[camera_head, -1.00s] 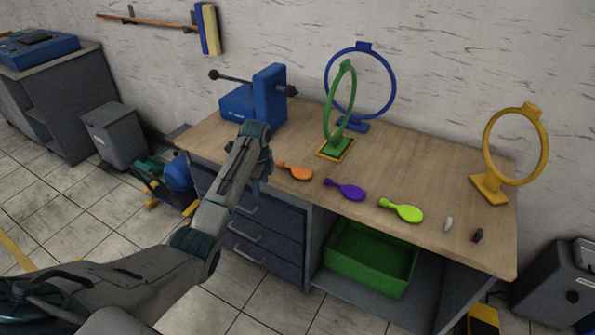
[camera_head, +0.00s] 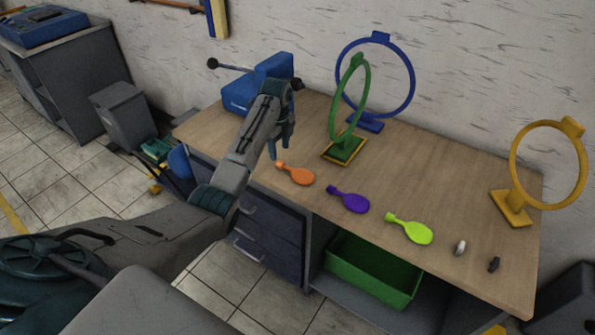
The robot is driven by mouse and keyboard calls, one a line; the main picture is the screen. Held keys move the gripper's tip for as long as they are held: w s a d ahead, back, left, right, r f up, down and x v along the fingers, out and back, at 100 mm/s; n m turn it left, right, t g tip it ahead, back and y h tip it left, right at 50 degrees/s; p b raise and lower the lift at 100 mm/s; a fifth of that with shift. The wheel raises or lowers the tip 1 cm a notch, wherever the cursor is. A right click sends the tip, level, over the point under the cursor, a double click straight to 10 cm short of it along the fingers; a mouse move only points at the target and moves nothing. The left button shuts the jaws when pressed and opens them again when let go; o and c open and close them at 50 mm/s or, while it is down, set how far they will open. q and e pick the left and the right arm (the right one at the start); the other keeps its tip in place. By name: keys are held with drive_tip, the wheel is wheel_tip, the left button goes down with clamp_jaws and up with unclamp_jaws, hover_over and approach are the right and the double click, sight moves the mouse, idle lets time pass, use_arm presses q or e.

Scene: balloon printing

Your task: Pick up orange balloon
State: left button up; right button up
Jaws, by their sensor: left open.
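The orange balloon (camera_head: 299,174) lies flat on the wooden table (camera_head: 440,190) near its front edge, its narrow neck toward the upper left. My left gripper (camera_head: 276,146) is open and empty, above the table just up and left of the balloon's neck, pointing down and apart from it. The arm hides part of the table's left side. My right gripper is not in view.
A purple balloon (camera_head: 349,200) and a lime balloon (camera_head: 411,229) lie to the right of the orange one. A green ring stand (camera_head: 347,145), a blue ring stand (camera_head: 408,75) and a blue vise (camera_head: 270,75) stand behind. A green crate (camera_head: 370,278) sits below.

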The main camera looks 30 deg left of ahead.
sight(280, 162)
use_arm(q)
drive_tip(key=shift+f, duration=0.7)
wheel_tip(280, 162, down, 4)
drive_tip(key=shift+r+p, duration=0.15)
drive_tip(key=shift+p, duration=0.45)
drive_tip(key=shift+f, duration=0.55)
drive_tip(key=shift+w, duration=0.1)
drive_tip(key=c, duration=0.9)
drive_tip(key=shift+o, duration=0.2)
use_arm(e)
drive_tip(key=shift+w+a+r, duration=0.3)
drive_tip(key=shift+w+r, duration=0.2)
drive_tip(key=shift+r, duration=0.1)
